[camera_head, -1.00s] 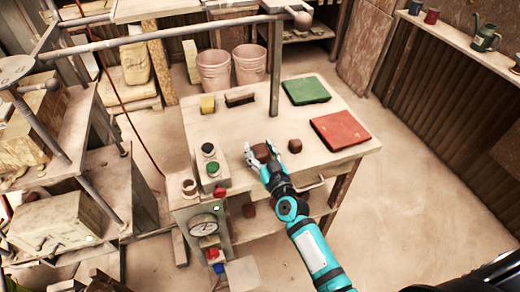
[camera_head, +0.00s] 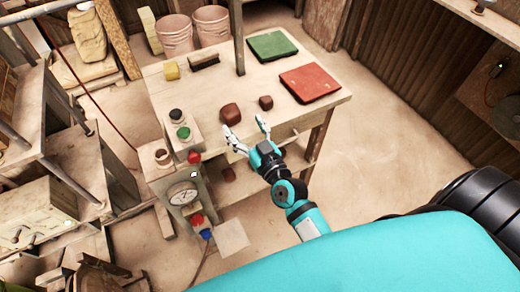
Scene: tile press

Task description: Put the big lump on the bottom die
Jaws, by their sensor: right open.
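The big lump (camera_head: 231,114), a reddish-brown block of clay, sits on the table (camera_head: 215,82) near its front edge. A smaller lump (camera_head: 266,102) of the same colour sits to its right. My right gripper (camera_head: 246,126) is open and empty in front of the big lump, its fingers spread towards the table's front edge. One fingertip shows just below the big lump; whether they touch is unclear. I cannot make out the bottom die in this view. My left gripper is not in view.
A green tile (camera_head: 272,46) and a red tile (camera_head: 310,83) lie on the table's right side. A control box with black and green buttons (camera_head: 183,133) and a gauge (camera_head: 182,193) stand at the left. A post (camera_head: 239,40) rises behind the lumps.

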